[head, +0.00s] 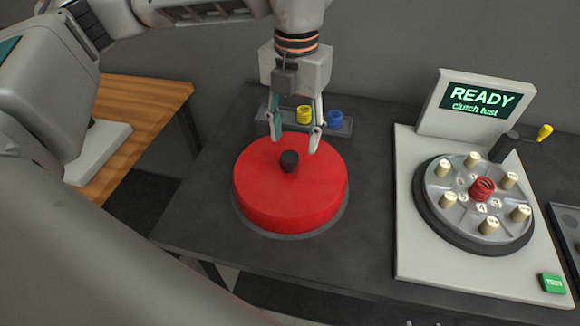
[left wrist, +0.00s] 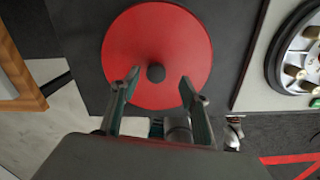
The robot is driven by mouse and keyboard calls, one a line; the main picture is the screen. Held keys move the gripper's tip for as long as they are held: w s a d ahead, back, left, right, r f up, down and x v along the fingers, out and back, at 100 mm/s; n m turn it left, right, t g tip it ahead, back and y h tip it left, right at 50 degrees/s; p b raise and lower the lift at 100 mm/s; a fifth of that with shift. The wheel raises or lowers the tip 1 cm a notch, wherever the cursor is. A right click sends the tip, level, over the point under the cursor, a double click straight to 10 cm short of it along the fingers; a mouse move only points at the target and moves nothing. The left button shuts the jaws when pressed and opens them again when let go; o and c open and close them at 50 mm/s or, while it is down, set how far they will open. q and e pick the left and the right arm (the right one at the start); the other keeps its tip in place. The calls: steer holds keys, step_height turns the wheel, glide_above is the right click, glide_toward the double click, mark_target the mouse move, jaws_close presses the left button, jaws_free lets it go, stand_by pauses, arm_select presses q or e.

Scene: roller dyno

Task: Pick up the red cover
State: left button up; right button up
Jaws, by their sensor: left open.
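The red cover (head: 290,200) is a wide round disc with a black knob (head: 289,160) at its centre. It lies flat on a dark round base on the dark table. My left gripper (head: 294,143) is open above the cover's far part, fingers pointing down, slightly beyond and above the knob. In the left wrist view the cover (left wrist: 150,40) fills the upper middle, and the knob (left wrist: 156,73) shows between and just ahead of the two open fingertips (left wrist: 161,85). The fingers appear apart from the knob. My right gripper is not in view.
A clutch test machine (head: 405,200) with a READY screen (head: 482,98), pegged disc, red spring (head: 482,188) and green button (head: 552,284) stands at the right. A tray behind the cover holds a yellow part (head: 304,114) and a blue part (head: 335,119). A wooden table (head: 140,110) is at the left.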

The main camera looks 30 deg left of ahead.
mark_target(290, 156)
arm_select(q)
steer(key=f, duration=0.3)
steer(key=s+f, duration=0.1)
steer(key=f, duration=0.1)
steer(key=shift+a, duration=0.3)
steer(key=shift+f, duration=0.45)
jaws_close()
